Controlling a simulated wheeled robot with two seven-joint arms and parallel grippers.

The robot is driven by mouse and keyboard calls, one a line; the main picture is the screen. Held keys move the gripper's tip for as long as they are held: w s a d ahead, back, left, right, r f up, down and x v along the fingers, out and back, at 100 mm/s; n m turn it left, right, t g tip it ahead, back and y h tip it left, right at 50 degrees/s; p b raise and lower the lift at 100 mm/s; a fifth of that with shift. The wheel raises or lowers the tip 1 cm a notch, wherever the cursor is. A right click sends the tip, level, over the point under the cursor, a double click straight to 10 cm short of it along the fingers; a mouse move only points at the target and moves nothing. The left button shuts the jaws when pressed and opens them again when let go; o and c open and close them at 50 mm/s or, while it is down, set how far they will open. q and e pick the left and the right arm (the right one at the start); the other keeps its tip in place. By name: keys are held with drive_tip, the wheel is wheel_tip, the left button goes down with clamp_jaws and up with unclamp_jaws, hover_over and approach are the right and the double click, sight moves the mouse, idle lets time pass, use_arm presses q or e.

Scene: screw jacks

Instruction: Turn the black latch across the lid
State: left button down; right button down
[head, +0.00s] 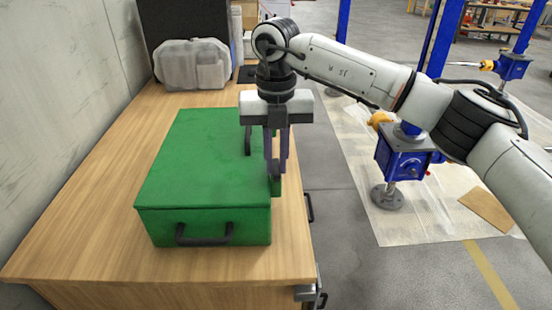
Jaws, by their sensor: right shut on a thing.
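A green box (200,165) with a closed green lid stands on the wooden bench, with a dark handle (205,233) on its front face. My right gripper (276,170) points down at the right edge of the lid. Its fingers are shut on a dark, narrow piece there, which looks like the black latch (276,187); the fingers hide most of it. Another dark upright bar (247,141) shows at the lid's right side, just left of the fingers; I cannot tell what it belongs to. My left gripper is not in view.
The wooden bench top (100,215) is clear left of the box. A wall runs along the left. Blue screw jacks (403,158) stand on the floor sheet to the right.

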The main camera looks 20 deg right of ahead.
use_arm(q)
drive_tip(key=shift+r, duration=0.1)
use_arm(e)
drive_tip(key=shift+r+n, duration=0.1)
drive_tip(key=shift+n, duration=0.7)
drive_tip(key=n+p, duration=0.1)
drive_tip(key=n, duration=0.1)
drive_tip(key=shift+n, duration=0.3)
drive_tip(key=n+p, duration=0.1)
drive_tip(key=n, duration=0.8)
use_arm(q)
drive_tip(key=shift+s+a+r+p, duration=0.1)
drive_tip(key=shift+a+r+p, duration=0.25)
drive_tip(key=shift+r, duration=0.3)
use_arm(e)
drive_tip(key=shift+n, duration=2)
drive_tip(key=c, duration=1.8)
unclamp_jaws()
